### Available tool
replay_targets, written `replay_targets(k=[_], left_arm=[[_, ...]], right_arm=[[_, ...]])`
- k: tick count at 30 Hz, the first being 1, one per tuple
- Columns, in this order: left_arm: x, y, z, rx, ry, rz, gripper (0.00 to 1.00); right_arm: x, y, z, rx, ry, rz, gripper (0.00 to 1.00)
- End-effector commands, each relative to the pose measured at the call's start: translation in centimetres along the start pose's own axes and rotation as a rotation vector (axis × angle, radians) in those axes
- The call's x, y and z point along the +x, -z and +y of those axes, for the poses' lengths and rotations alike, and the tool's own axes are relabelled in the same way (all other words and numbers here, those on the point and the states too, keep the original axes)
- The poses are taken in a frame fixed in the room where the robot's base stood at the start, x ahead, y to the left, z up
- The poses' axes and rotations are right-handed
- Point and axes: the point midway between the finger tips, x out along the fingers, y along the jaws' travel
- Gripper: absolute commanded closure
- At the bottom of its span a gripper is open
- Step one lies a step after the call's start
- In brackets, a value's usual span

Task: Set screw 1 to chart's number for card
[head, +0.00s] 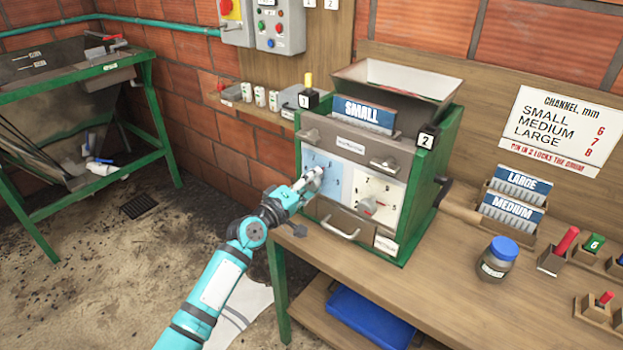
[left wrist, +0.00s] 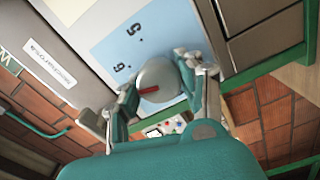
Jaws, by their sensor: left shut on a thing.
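The green-sided machine holds a blue SMALL card (head: 370,114) on top. The chart (head: 553,130) on the wall reads SMALL 6, MEDIUM 7, LARGE 8. Screw 1's blue dial plate (head: 333,165) is at the left of the front; the white plate with a red-pointer knob (head: 372,205) is to its right. My left gripper (head: 313,180) covers screw 1 in the head view. In the left wrist view, the fingers (left wrist: 158,88) are shut on the round grey knob (left wrist: 157,74) with a red pointer. Numbers 6 and 5 show beside it; the pointer's exact reading is unclear.
A drawer handle (head: 340,228) sticks out below the dials. A blue-lidded jar (head: 497,258) and card racks with LARGE (head: 520,184) and MEDIUM stand on the bench at right. Bare bench top (head: 450,270) lies before the machine.

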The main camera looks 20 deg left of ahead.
Motion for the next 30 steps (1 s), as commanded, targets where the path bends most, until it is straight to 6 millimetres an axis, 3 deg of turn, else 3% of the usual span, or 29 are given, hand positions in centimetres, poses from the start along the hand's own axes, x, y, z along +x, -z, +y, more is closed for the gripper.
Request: replay_targets(k=[18,30], left_arm=[[0.0,0.0,-0.2,-0.561,0.002,0.002,0.95],[0.0,-0.1,-0.4,-0.759,0.002,0.001,0.95]], right_arm=[[-2.3,0.2,0.1,0.000,0.000,0.000,0.60],[-3.0,0.3,0.1,0.000,0.000,0.001,0.60]])
